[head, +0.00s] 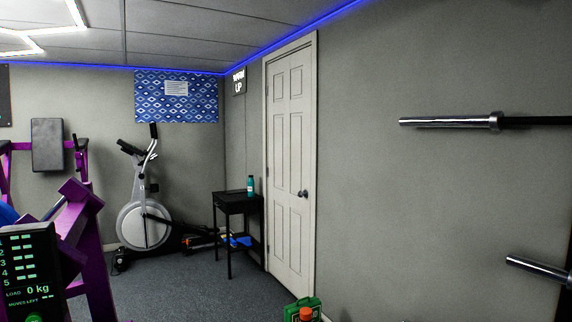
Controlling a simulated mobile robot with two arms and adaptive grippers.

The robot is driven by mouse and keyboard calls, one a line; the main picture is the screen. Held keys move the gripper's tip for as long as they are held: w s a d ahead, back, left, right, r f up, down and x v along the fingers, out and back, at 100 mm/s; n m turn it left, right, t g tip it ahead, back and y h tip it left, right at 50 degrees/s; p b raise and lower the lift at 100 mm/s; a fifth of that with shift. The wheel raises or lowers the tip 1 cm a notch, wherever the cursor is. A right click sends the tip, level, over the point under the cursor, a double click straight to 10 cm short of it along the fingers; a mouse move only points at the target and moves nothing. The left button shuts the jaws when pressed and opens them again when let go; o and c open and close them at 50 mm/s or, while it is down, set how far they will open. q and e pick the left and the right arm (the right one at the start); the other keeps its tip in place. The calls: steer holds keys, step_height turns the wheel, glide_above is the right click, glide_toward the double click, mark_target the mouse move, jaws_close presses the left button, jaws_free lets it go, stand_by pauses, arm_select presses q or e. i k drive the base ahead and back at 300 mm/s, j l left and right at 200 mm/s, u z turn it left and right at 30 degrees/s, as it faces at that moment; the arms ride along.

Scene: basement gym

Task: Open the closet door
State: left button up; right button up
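The closet door (288,165) is a white panelled door in the right-hand wall, seen at an angle. It looks shut in its frame (314,120). A dark round knob (303,193) sits on its right side, about mid-height. Neither of my grippers shows in the head view.
A small black table (238,202) with a teal bottle (250,186) stands just left of the door. A green case (303,308) with an orange-topped item is on the floor at the bottom. Barbells (452,122) jut out right.

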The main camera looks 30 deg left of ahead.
mark_target(288, 88)
steer(key=i+l+z, duration=0.15)
steer(key=i, duration=0.55)
steer(key=i+u, duration=0.7)
steer(key=i, duration=0.2)
steer(key=i+l+u, duration=0.35)
steer(key=i+j+u, duration=0.3)
steer(key=i+u, duration=0.15)
steer(key=i, duration=0.2)
steer(key=i+j+u, duration=0.1)
steer(key=i+u, duration=0.35)
steer(key=i, duration=0.2)
steer(key=i+l+u, duration=0.2)
steer(key=i+u, duration=0.25)
steer(key=i, duration=0.2)
steer(key=i+z, duration=0.25)
steer(key=i, duration=0.25)
steer(key=i+j+z, duration=0.15)
steer(key=i+z, duration=0.15)
steer(key=i, duration=0.2)
steer(key=i+j+z, duration=0.25)
steer(key=i, duration=0.2)
steer(key=i+j+z, duration=0.3)
steer(key=i+j, duration=0.05)
steer(key=i, duration=0.1)
